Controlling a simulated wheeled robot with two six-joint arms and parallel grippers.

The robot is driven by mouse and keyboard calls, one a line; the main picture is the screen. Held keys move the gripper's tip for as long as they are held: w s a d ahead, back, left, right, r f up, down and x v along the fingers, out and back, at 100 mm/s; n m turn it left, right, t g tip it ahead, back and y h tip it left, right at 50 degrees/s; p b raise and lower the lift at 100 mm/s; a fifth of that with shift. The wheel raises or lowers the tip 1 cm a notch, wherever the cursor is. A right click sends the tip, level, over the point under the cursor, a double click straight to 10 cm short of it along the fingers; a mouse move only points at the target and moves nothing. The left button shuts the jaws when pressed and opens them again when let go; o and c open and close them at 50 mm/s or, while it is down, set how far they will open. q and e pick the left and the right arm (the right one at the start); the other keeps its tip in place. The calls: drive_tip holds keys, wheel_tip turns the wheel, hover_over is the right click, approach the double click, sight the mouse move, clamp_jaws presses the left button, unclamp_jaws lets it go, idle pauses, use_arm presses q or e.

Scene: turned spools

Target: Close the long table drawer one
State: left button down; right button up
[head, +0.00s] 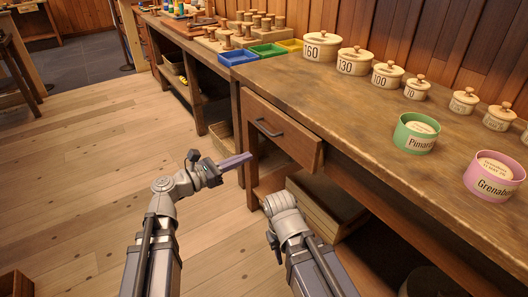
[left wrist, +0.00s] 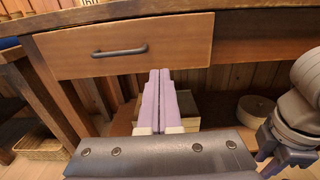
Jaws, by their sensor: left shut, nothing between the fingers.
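The long table (head: 335,98) has a wooden drawer (head: 284,134) in its front, with a dark bar handle. In the head view the drawer front stands out from the table edge, so it is partly open. The drawer front also shows in the left wrist view (left wrist: 180,45), with its handle (left wrist: 120,51) left of centre. My left gripper (head: 246,157) is shut and empty, in front of and below the drawer, left of it in the head view. Its purple fingers (left wrist: 158,85) point toward the drawer's lower edge; contact cannot be told. My right arm shows, but its fingertips are hidden in the head view.
Lidded round boxes (head: 321,46), a green tub (head: 416,133) and a pink tub (head: 494,177) stand on the table. Blue, green and yellow trays sit farther back. A wooden box (head: 325,207) lies on the lower shelf.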

sight(288, 139)
use_arm(q)
drive_tip(key=x, duration=1.3)
drive_tip(key=shift+w+d, duration=0.1)
drive_tip(key=shift+d, duration=0.05)
drive_tip(key=x, duration=0.5)
drive_tip(key=shift+w, duration=0.1)
use_arm(e)
drive_tip(key=shift+a, duration=0.1)
use_arm(q)
drive_tip(key=shift+r, duration=0.1)
